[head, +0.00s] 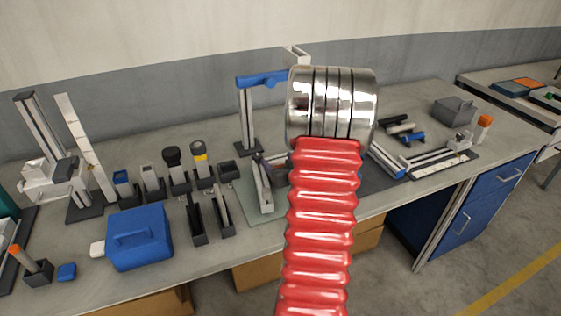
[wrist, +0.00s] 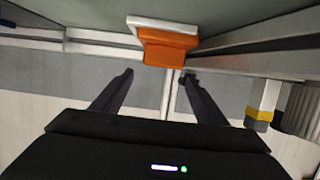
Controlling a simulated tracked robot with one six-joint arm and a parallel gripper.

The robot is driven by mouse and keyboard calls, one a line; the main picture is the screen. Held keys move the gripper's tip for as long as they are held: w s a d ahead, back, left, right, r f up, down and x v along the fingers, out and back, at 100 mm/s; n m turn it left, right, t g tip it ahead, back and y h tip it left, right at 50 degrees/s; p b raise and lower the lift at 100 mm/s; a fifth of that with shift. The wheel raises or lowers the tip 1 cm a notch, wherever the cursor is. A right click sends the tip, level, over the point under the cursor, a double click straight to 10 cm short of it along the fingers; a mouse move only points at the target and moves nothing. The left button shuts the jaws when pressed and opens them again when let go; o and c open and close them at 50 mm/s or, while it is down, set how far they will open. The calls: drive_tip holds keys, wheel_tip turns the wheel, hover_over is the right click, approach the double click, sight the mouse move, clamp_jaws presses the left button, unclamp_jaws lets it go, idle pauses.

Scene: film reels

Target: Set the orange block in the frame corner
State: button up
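The orange block (wrist: 168,48) shows in the wrist view, with a pale face on its upper side. It lies by the junction of metal bars of the frame (wrist: 100,45). I cannot tell whether it is seated in the corner. My gripper (wrist: 157,76) is open, its two dark fingers spread with nothing between them. The fingertips are just short of the block in the picture, and I cannot tell whether they touch it. In the head view my red arm and its metal end hide the block and the fingers.
A yellow-banded torch (head: 199,155) stands among several holders on the bench, left of my arm. A blue box (head: 139,240) sits at the front left. A blue-topped stand (head: 247,110) rises behind my arm. A grey box (head: 454,110) is at the back right.

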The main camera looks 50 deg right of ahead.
drive_tip(key=shift+o, duration=0.5)
drive_tip(key=shift+r, duration=0.15)
drive_tip(key=shift+r, duration=0.6)
drive_tip(key=v, duration=1.2)
drive_tip(key=shift+w, duration=0.1)
